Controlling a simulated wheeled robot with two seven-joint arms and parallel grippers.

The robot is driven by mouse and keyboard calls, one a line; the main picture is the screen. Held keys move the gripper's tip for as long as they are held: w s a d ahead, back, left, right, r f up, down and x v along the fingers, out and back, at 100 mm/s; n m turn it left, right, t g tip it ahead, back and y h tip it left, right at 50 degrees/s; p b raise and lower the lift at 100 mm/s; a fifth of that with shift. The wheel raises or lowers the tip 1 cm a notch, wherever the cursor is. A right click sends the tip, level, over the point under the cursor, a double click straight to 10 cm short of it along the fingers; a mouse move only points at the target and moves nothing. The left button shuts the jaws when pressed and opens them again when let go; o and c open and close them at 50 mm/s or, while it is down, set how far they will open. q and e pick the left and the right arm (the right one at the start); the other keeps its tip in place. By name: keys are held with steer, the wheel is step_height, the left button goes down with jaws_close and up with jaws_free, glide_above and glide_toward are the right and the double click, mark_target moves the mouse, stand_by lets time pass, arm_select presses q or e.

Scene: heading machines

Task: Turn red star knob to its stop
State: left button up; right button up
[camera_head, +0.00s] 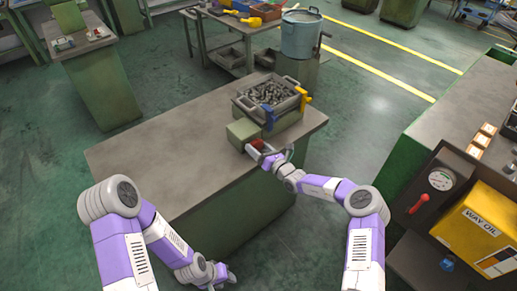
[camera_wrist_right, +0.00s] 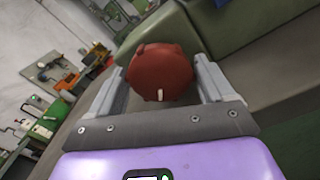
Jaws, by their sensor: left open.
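The red star knob (camera_head: 254,146) is on the front of a green box (camera_head: 241,131) at the table's near edge. In the right wrist view the knob (camera_wrist_right: 160,70) is round and lobed, with a small white mark low on its face. My right gripper (camera_head: 264,154) is at the knob. In the wrist view its fingers (camera_wrist_right: 160,82) lie close along both sides of the knob, apparently touching it. My left gripper (camera_head: 226,278) is open and empty, low in front of the table and away from the knob.
A grey bin of metal parts (camera_head: 268,94), with blue and yellow clamps, stands behind the knob. The table (camera_head: 165,150) is bare to the left. At right are a machine with a gauge (camera_head: 440,179) and a yellow way oil box (camera_head: 482,228).

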steer(key=shift+o, duration=1.1)
steer(key=shift+s+d, duration=0.1)
steer(key=p+v, duration=0.1)
steer(key=v, duration=0.6)
steer(key=shift+s+p, duration=0.15)
steer(key=shift+p, duration=0.15)
